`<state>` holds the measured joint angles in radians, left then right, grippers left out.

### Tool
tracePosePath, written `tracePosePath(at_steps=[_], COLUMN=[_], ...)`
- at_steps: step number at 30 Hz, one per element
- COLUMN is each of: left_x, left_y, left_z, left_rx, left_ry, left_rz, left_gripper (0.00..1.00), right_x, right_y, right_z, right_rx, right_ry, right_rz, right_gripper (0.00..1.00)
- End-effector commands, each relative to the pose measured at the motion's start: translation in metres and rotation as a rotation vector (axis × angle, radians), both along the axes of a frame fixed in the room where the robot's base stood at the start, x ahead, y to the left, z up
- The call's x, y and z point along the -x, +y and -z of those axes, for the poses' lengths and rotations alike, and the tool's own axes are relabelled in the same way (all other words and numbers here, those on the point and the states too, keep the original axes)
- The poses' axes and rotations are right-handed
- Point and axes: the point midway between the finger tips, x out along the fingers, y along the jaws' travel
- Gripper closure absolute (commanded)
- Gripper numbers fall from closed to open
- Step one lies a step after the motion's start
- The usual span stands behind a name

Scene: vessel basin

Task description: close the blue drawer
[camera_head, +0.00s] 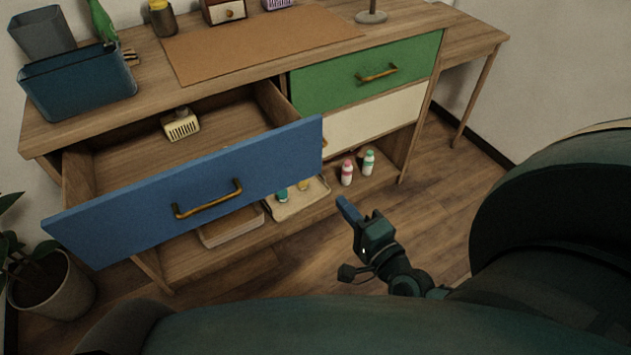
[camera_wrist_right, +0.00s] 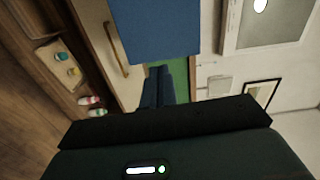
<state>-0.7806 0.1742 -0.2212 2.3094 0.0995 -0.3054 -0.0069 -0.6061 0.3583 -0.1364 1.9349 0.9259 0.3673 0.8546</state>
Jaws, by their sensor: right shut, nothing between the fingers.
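The blue drawer (camera_head: 190,188) stands pulled well out of the wooden desk, on the left in the head view. Its blue front carries a brass handle (camera_head: 208,200), and a small cream basket-like item (camera_head: 181,124) sits inside it. My right gripper (camera_head: 349,211) is in front of the desk, to the right of and below the drawer front's right end, apart from it. Its fingers are together and empty. In the right wrist view, the shut fingers (camera_wrist_right: 158,84) point toward a blue panel (camera_wrist_right: 155,30), which looks like the drawer front. My left gripper is not in view.
A green drawer (camera_head: 365,75) and a cream drawer (camera_head: 370,122) at the right are shut. Small bottles (camera_head: 347,172) and trays (camera_head: 230,228) occupy the low shelf. A potted plant (camera_head: 50,285) stands at the left. Floor in front of the right side is clear.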

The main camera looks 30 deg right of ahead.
Motion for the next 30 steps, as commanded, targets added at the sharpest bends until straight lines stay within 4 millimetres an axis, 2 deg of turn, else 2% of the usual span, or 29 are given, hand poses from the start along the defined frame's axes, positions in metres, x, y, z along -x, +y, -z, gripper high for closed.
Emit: tracePosePath(at_steps=[2, 7, 15, 21, 25, 30], left_x=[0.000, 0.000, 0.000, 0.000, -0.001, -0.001], left_y=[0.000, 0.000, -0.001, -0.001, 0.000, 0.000], left_z=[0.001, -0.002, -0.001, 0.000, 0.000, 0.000], left_rx=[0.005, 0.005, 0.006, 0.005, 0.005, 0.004], left_ry=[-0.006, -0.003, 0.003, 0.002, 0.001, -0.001], left_rz=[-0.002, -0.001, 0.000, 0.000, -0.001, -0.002], left_gripper=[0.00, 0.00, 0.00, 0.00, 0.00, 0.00], right_x=[-0.004, -0.024, -0.082, -0.118, -0.132, -0.140], right_y=[-0.007, -0.008, -0.007, -0.007, -0.007, -0.006], right_z=[0.002, -0.001, -0.002, 0.000, 0.000, 0.001], right_rx=[-0.043, -0.050, -0.050, -0.048, -0.047, -0.046], right_ry=[-0.011, -0.015, -0.014, -0.011, -0.010, -0.008], right_rz=[0.023, 0.027, 0.025, 0.024, 0.023, 0.022], right_gripper=[1.00, 1.00, 1.00, 1.00, 1.00, 1.00])
